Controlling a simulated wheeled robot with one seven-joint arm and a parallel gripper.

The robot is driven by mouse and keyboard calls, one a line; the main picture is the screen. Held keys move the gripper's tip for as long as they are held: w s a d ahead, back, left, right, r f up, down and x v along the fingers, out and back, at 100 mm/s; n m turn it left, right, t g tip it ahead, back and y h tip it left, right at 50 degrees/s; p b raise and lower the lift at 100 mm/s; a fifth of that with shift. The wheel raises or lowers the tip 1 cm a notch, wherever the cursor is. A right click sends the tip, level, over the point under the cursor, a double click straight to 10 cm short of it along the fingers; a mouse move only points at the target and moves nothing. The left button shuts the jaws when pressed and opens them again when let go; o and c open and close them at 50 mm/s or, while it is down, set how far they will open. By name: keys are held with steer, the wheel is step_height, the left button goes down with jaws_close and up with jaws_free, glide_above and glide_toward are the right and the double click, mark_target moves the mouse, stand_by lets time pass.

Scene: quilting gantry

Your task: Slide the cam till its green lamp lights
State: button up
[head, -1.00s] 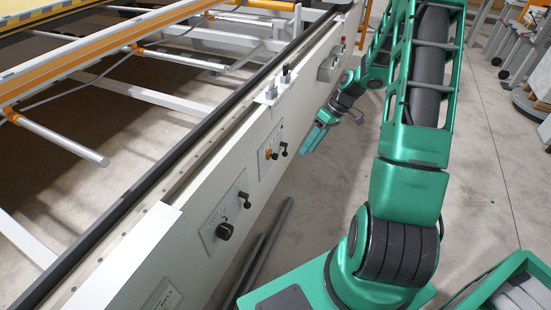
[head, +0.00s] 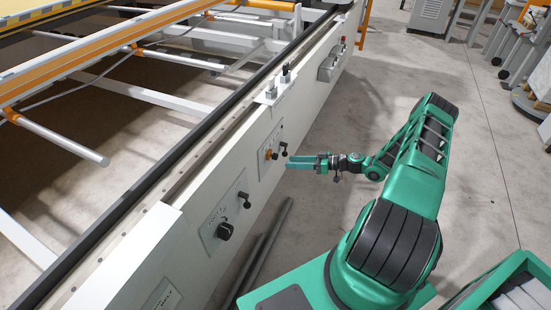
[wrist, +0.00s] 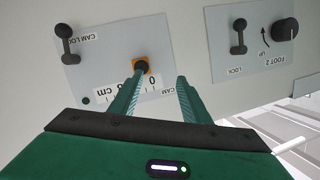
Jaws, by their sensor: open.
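The cam is an orange slider with a dark knob (wrist: 142,66) on a pale plate (wrist: 110,55), over a printed cm scale; in the wrist view the plate appears upside down. The cam also shows in the head view (head: 268,154). A small dark green lamp (wrist: 85,100) sits at the plate's corner and looks unlit. The black cam lock lever (wrist: 67,45) is on the same plate. My gripper (wrist: 160,76) is open and empty, pointing at the plate. Its left fingertip in the wrist view is close to the cam; contact cannot be told. It also shows in the head view (head: 288,162).
A second plate, labelled FOOT 2, has a black knob (wrist: 285,30) and a lock lever (wrist: 239,35). These are on the white beam (head: 190,240) beside my arm. Dark bars (head: 265,250) lie on the floor below. The floor right of the beam is mostly clear.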

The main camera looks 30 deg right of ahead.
mark_target(277, 155)
steer(key=w+a+f+t, duration=0.1)
steer(key=w, duration=0.2)
steer(key=w+a+t, duration=0.1)
steer(key=w+a, duration=0.1)
steer(key=w, duration=0.1)
steer(key=w+a+f+m+t+h, duration=0.1)
steer(key=w+t, duration=0.1)
steer(key=w, duration=0.1)
steer(key=shift+a+f, duration=0.2)
steer(key=shift+f, duration=0.15)
stand_by(0.3)
jaws_close()
steer(key=shift+w+d, duration=0.4)
steer(key=shift+d, duration=0.05)
jaws_free()
